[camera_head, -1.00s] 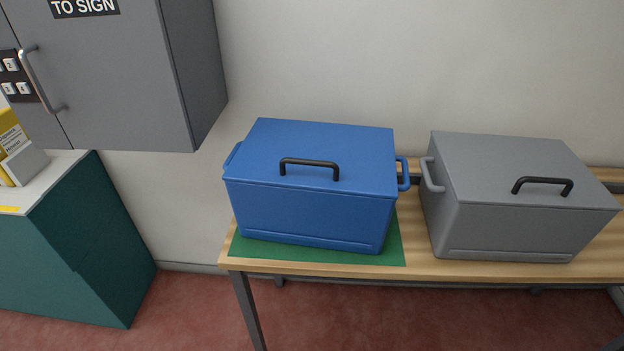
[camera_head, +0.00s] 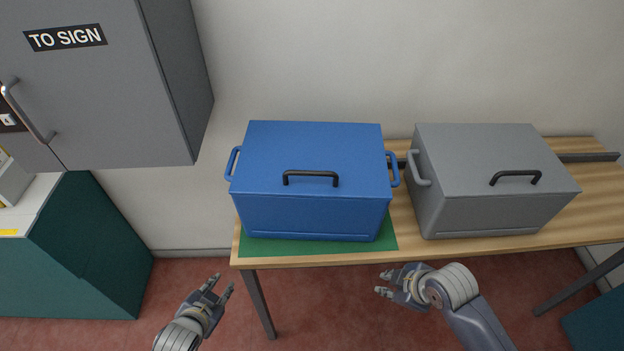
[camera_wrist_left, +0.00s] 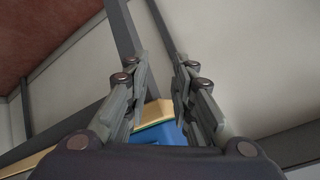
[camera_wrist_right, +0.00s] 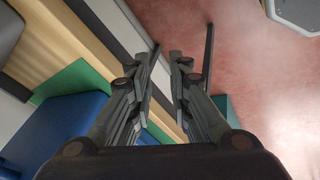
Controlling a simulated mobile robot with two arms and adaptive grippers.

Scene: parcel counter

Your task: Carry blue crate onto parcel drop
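The blue crate (camera_head: 312,215) stands upright with its lid shut on a green mat (camera_head: 262,245) at the left end of a wooden table. It has a black lid handle and a blue handle on each side. My left gripper (camera_head: 221,283) is in front of the table's left end, apart from the crate, open and empty. My right gripper (camera_head: 382,282) is in front of the table edge, below and right of the crate, open and empty. Part of the crate shows in the right wrist view (camera_wrist_right: 62,122) and a sliver in the left wrist view (camera_wrist_left: 160,134). No surface is labelled parcel drop.
A grey crate (camera_head: 490,208) stands close to the right on the same table (camera_head: 590,205). A grey cabinet marked TO SIGN (camera_head: 105,110) hangs at the upper left. A teal counter (camera_head: 85,250) with a white top stands below it.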

